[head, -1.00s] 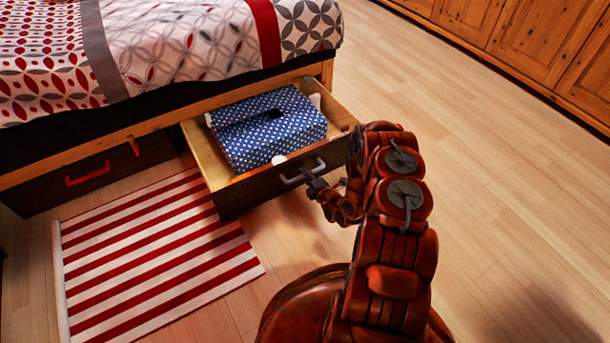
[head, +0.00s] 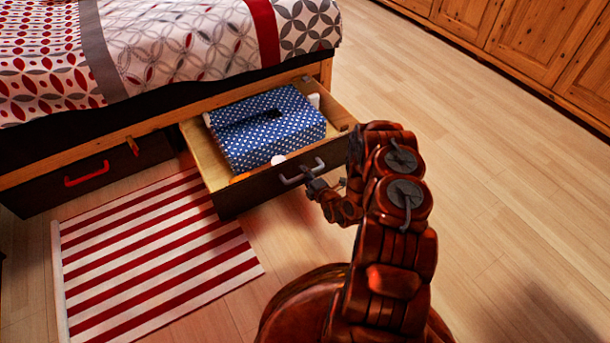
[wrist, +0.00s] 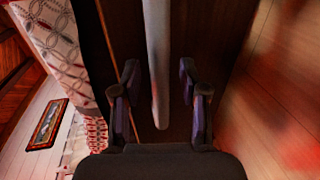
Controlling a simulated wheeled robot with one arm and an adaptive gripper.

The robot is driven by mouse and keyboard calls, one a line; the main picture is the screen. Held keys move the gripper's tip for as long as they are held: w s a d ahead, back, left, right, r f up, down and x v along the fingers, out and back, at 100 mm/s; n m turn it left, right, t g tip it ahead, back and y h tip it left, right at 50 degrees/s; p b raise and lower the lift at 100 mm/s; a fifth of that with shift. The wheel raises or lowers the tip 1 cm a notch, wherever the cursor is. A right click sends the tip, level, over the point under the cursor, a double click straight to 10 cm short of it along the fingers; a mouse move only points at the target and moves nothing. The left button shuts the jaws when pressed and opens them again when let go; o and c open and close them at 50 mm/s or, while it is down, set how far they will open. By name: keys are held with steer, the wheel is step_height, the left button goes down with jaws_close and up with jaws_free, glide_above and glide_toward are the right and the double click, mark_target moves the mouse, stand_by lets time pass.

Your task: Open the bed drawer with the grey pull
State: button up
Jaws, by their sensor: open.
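The bed drawer (head: 252,192) with the grey pull stands out from under the bed, its inside showing. The grey pull (head: 302,172) is a bar on its dark front. My gripper (head: 315,186) is at the right end of the pull in the head view, where its fingers are too small to judge. In the wrist view, the grey pull (wrist: 156,45) runs between the two spread fingers of my gripper (wrist: 159,78), with a gap on each side. The dark drawer front (wrist: 205,35) lies behind them.
A blue dotted box (head: 265,130) and small white items lie in the drawer. A second drawer with a red pull (head: 87,174) is closed at the left. A striped rug (head: 150,255) lies in front. Open floor (head: 480,190) spreads right, toward wooden cabinets (head: 540,45).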

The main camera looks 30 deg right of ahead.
steer(key=v, duration=1.1)
steer(key=shift+s, duration=0.35)
steer(key=shift+d, duration=0.1)
